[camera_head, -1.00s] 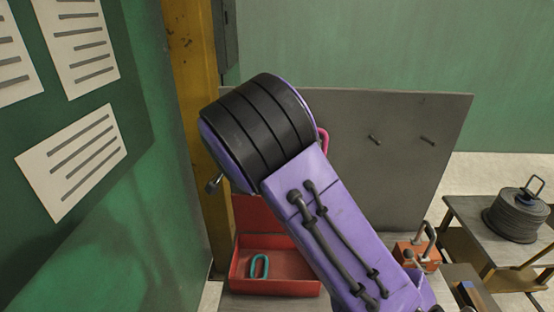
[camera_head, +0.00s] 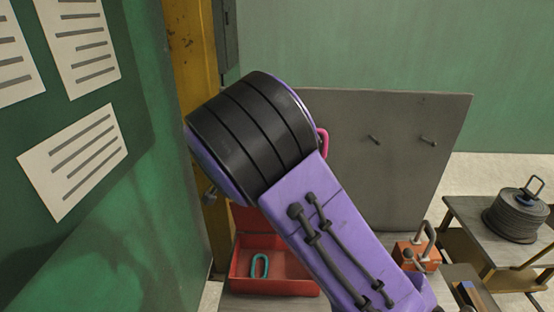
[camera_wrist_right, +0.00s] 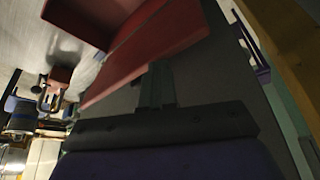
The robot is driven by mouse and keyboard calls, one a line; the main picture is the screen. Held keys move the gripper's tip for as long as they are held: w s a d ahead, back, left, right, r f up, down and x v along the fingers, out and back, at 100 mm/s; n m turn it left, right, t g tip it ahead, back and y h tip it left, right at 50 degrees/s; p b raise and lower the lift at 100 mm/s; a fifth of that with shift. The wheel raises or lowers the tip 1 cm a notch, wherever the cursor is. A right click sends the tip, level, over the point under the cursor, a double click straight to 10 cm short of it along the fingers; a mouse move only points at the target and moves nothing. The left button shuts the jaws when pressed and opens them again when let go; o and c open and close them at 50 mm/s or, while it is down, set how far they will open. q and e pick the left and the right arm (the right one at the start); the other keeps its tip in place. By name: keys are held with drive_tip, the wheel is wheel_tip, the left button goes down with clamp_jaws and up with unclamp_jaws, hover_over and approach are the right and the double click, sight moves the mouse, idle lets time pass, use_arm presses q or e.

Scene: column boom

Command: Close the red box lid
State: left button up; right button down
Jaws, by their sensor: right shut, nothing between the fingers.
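The red box (camera_head: 275,286) stands open on the bench, low in the head view. Its lid (camera_head: 250,220) stands up at the back and is partly hidden by my right arm. A teal ring-like item (camera_head: 260,265) lies in the box. In the right wrist view, the red lid panel (camera_wrist_right: 150,50) crosses in front of my right gripper (camera_wrist_right: 158,75), with the box (camera_wrist_right: 90,18) beyond it. The gripper is shut and empty, its fingertips close to the lid's edge; I cannot tell if they touch. The head view hides this gripper behind my arm. My left gripper is not in view.
A yellow post (camera_head: 195,60) and a green wall (camera_head: 140,220) stand close on the left. A grey panel (camera_head: 400,130) rises behind the bench. An orange block with a handle (camera_head: 418,255) is at right, and a dark coil (camera_head: 513,217) sits on a side table.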

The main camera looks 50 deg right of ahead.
drive_tip(key=shift+s+a+f, duration=0.45)
drive_tip(key=shift+s+a, duration=0.2)
drive_tip(key=shift+r, duration=0.15)
drive_tip(key=r, duration=0.5)
drive_tip(key=shift+w+d+r, duration=0.2)
drive_tip(key=shift+w+r, duration=0.05)
drive_tip(key=shift+r, duration=0.15)
drive_tip(key=shift+d, duration=0.1)
idle(0.4)
